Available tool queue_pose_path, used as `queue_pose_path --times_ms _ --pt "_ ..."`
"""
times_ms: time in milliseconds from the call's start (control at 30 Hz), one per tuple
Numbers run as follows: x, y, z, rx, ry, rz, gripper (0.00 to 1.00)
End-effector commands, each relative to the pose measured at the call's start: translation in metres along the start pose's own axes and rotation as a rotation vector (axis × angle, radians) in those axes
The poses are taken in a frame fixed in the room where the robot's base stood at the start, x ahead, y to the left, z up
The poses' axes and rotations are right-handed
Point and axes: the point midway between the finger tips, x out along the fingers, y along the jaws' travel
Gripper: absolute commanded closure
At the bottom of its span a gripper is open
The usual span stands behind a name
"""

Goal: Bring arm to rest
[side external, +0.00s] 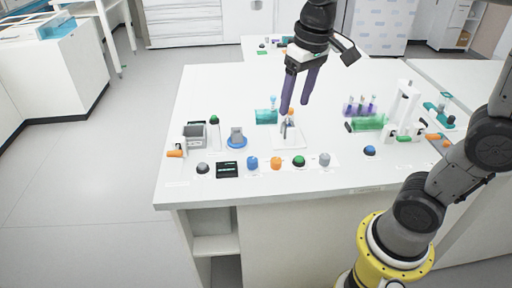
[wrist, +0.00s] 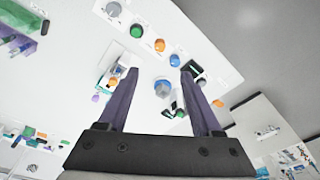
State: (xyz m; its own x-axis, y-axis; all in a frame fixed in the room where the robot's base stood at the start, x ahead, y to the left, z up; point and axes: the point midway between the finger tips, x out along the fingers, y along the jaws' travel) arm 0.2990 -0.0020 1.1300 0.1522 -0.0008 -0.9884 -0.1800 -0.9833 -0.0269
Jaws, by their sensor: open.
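My gripper (side external: 296,104) hangs above the middle of the white bench (side external: 215,88), its two dark purple fingers pointing down. In the wrist view, the fingers (wrist: 158,70) are spread wide with nothing between their tips, so my gripper is open and empty. In the side view it is over a small white stand (side external: 289,138) that holds upright items. I cannot tell the exact height of the fingertips above that stand.
A row of knobs, including an orange knob (side external: 276,163), lines the bench's front. A grey device (side external: 195,136) and a blue round base (side external: 236,142) are at left. A green tube rack (side external: 369,123) and a white tower (side external: 404,103) are at right. The back left of the bench is clear.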

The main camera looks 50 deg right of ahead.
Motion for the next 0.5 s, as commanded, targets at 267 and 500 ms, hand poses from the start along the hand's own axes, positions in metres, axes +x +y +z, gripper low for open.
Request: queue_pose_path --times_ms 267,500 --pt "-0.02 0.015 0.092 -0.072 0.229 -0.034 0.34" --pt "0.008 0.024 0.137 -0.144 0.327 -0.037 0.34"
